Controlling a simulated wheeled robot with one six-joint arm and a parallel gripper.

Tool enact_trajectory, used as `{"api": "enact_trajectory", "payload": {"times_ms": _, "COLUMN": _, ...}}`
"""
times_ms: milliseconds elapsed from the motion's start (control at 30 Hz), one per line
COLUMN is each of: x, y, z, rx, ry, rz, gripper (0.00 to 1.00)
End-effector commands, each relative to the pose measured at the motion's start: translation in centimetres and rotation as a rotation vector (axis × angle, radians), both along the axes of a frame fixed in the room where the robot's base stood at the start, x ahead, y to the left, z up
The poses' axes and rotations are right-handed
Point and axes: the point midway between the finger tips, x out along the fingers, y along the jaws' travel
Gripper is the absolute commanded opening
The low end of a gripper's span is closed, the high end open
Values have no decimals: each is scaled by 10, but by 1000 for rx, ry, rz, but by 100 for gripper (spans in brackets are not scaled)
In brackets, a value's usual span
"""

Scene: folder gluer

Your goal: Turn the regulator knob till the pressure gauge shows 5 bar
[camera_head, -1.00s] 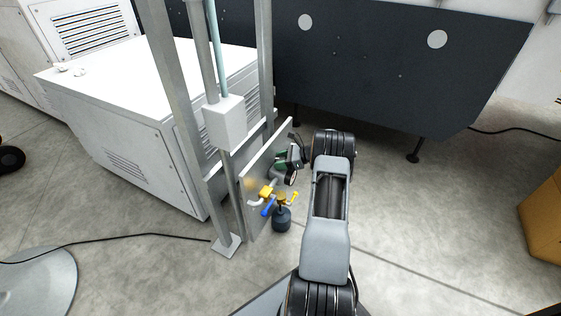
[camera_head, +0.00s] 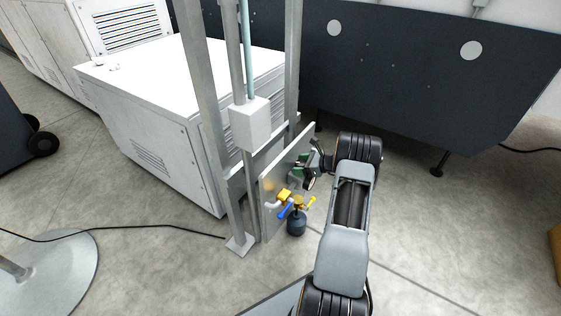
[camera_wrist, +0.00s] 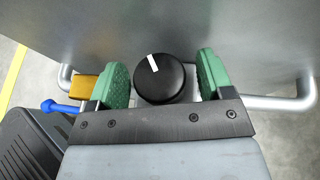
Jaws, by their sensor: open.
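The regulator knob (camera_wrist: 160,80) is black and round with a white mark, which points up and slightly left in the wrist view. My gripper (camera_wrist: 158,74) is open, with one green finger pad on each side of the knob. A narrow gap shows between the knob and each pad. In the head view my gripper (camera_head: 299,171) is at the grey upright panel (camera_head: 268,212), and the knob is hidden there. No readable pressure gauge face shows in either view.
On the panel are a yellow valve body (camera_head: 284,195), a blue handle (camera_head: 283,212) and a dark bowl (camera_head: 296,224). A grey conduit box (camera_head: 250,124) and steel posts stand left of it. A white cabinet (camera_head: 150,130) is behind.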

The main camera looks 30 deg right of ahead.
Motion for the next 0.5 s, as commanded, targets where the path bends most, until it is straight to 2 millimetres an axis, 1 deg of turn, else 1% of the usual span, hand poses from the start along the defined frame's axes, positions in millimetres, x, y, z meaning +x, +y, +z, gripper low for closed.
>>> {"api": "enact_trajectory", "payload": {"times_ms": 100, "x": -1, "y": 2, "z": 0, "rx": 2, "ry": 3, "rz": -140, "gripper": 74}}
{"api": "enact_trajectory", "payload": {"times_ms": 300, "x": -1, "y": 2, "z": -2, "rx": 1, "ry": 4, "rz": -359, "gripper": 74}}
{"api": "enact_trajectory", "payload": {"times_ms": 333, "x": -9, "y": -4, "z": 7, "rx": 0, "ry": 2, "rz": -358, "gripper": 74}}
{"api": "enact_trajectory", "payload": {"times_ms": 500, "x": -42, "y": -15, "z": 21, "rx": 0, "ry": 2, "rz": -355, "gripper": 74}}
